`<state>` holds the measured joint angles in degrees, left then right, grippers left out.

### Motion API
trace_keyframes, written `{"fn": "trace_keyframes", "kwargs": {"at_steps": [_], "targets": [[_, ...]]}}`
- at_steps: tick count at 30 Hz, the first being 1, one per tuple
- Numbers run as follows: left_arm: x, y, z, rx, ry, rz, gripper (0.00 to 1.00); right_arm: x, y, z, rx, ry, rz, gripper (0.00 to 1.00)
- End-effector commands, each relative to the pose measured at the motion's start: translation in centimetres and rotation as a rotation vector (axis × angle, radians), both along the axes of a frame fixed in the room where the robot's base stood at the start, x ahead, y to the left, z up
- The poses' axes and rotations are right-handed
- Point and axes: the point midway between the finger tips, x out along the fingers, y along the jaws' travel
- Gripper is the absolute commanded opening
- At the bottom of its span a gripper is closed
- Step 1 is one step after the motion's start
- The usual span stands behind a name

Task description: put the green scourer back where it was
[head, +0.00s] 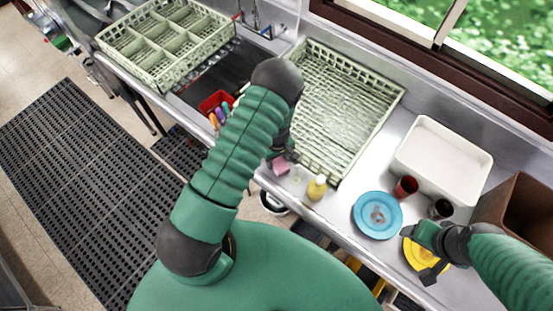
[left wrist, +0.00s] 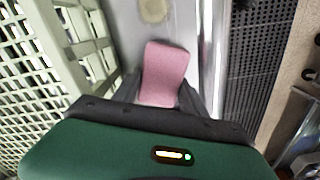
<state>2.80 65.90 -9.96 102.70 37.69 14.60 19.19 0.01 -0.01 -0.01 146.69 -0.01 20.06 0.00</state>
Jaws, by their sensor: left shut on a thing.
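My left gripper (head: 283,159) is shut on a pink sponge (head: 281,166) over the steel counter's front strip, beside the pale green rack. In the left wrist view the pink sponge (left wrist: 164,73) sticks out from between the dark fingers (left wrist: 160,101). I see no green scourer in either view. My right gripper (head: 418,254) is over the yellow plate (head: 416,257) at the lower right, its fingers apart and nothing visible between them.
Further right are a blue plate (head: 365,226), a red cup (head: 405,187), a dark cup (head: 440,209), a white tub (head: 443,161) and a brown box (head: 521,211). The pale green rack (head: 372,130) lies behind.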

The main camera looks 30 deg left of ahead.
Motion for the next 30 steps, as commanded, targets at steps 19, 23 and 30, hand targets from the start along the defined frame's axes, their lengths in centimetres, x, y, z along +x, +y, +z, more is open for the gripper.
{"fn": "trace_keyframes", "kwargs": {"at_steps": [19, 23, 30], "targets": [[-0.08, 0.5, -0.38, 0.0, 0.001, 0.002, 0.59, 0.01, 0.02, -0.24, 0.0, 0.0, 0.001, 0.72], [-0.09, 0.39, -0.39, -0.001, 0.002, 0.002, 0.59, 0.01, 0.01, -0.25, 0.0, 0.0, 0.0, 0.72], [-0.18, 0.3, -0.39, -0.005, 0.003, 0.001, 0.59, 0.01, 0.0, -0.25, 0.0, 0.0, 0.0, 0.72]]}}
